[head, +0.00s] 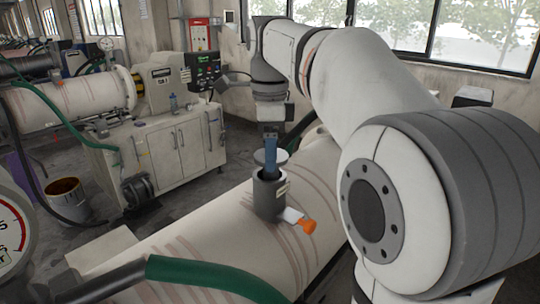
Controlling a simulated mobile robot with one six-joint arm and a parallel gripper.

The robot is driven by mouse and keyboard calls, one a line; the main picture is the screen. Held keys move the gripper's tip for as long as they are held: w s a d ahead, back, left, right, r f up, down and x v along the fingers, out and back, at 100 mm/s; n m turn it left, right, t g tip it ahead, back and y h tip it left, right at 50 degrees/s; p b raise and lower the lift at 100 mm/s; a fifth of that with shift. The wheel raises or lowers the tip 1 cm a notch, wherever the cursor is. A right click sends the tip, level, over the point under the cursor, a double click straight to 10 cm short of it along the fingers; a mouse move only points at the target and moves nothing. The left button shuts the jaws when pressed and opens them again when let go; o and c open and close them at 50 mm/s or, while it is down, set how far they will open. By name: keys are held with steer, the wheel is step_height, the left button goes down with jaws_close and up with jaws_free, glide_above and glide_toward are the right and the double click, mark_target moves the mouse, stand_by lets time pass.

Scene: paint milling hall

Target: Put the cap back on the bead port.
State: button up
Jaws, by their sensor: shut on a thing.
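The bead port (269,198) is a dark grey upright cylinder on top of the large cream mill drum. A light grey round cap (260,157) shows just above its mouth, roughly level. My gripper (271,160) comes down from above, and its blue finger crosses the front of the cap and reaches down to the port's rim. The gripper is shut on the cap. The finger hides the middle of the cap and part of the mouth. I cannot tell whether the cap touches the rim.
A white piece with an orange end (308,226) lies beside the port's base on the drum (190,245). A green hose (215,278) crosses in front. A second mill on a cabinet (165,155) stands back left, with a bucket (66,196) on the floor.

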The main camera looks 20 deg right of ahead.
steer(key=shift+f, duration=0.9)
steer(key=shift+f+b, duration=0.35)
steer(key=shift+f, duration=0.25)
steer(key=o, duration=1.2)
step_height(320, 180, up, 13)
steer(key=shift+r+p, duration=0.15)
steer(key=shift+p, duration=0.25)
